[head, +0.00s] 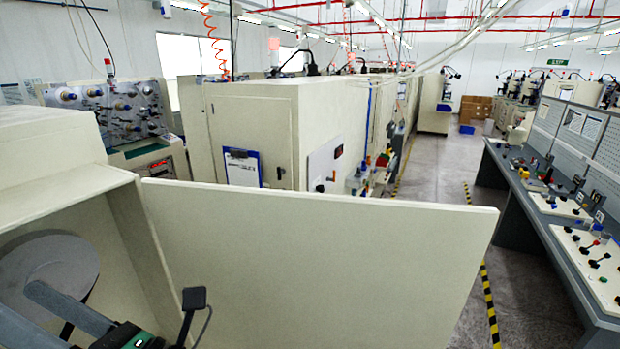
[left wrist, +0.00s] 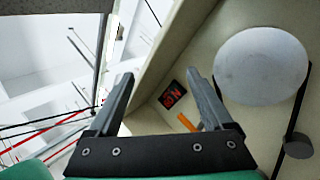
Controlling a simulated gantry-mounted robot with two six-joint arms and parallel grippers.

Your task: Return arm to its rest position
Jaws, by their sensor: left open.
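My left gripper (head: 18,303) reaches into the open front of a cream cabinet (head: 125,225) at the lower left of the head view. Its two grey fingers are apart with nothing between them, as the left wrist view (left wrist: 158,78) also shows. A large grey disc (head: 60,262) sits inside the cabinet, behind the fingers in the head view. In the left wrist view the disc (left wrist: 262,65) is right of the fingers, apart from them. A dark band runs from it to a small dark roller (left wrist: 298,146). My right gripper is not in view.
The cabinet's cream door (head: 320,265) stands open and spans the foreground to the right of my arm. A black and red panel (left wrist: 172,95) and an orange part (left wrist: 187,122) are inside. Other machines (head: 255,130) stand behind; a workbench (head: 560,220) is across the aisle.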

